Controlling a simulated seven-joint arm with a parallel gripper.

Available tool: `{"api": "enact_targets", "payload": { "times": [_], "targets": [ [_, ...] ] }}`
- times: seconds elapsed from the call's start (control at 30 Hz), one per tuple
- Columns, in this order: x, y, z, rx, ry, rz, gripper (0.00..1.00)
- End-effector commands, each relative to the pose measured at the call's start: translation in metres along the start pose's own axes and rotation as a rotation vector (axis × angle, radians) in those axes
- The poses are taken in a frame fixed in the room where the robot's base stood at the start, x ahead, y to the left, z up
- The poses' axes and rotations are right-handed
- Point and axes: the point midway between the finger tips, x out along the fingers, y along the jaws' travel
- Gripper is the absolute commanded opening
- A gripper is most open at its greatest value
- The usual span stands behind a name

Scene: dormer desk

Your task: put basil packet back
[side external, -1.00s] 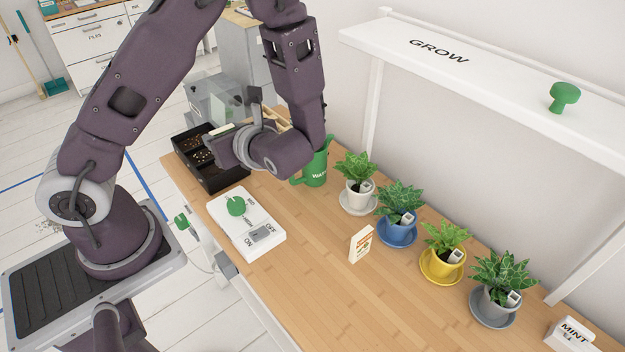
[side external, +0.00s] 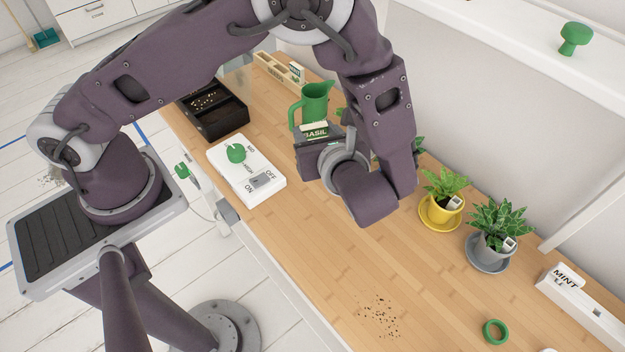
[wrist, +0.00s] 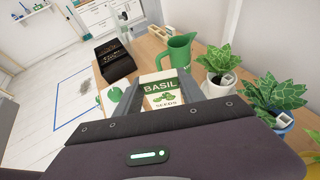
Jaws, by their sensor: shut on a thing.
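The basil packet (side external: 315,131) is white with a green label. It is held upright between the fingers of my gripper (side external: 318,143), above the desk and in front of the green watering can (side external: 311,103). In the wrist view the packet (wrist: 163,92) shows its BASIL SEEDS face between the two fingers of my gripper (wrist: 168,100). A wooden slotted rack (side external: 272,69) stands at the back left of the desk with a mint packet (side external: 296,72) at its right end. The lower edge of the basil packet is hidden by my gripper.
A black soil tray (side external: 220,122) and a white switch panel (side external: 247,172) lie at the left. Potted plants stand along the back, including a yellow pot (side external: 441,208) and a grey pot (side external: 492,246).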

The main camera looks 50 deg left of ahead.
Motion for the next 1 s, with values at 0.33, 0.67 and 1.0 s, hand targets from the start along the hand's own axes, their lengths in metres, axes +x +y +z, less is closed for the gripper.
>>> {"api": "enact_targets", "payload": {
  "times": [0.33,0.67,1.0],
  "targets": [
    [0.023,0.005,-0.067,-0.015,-0.002,0.04,0.02],
    [0.036,0.004,-0.098,-0.017,0.0,0.038,0.02],
    [0.037,0.004,-0.1,-0.017,0.0,0.037,0.68]
  ]
}}
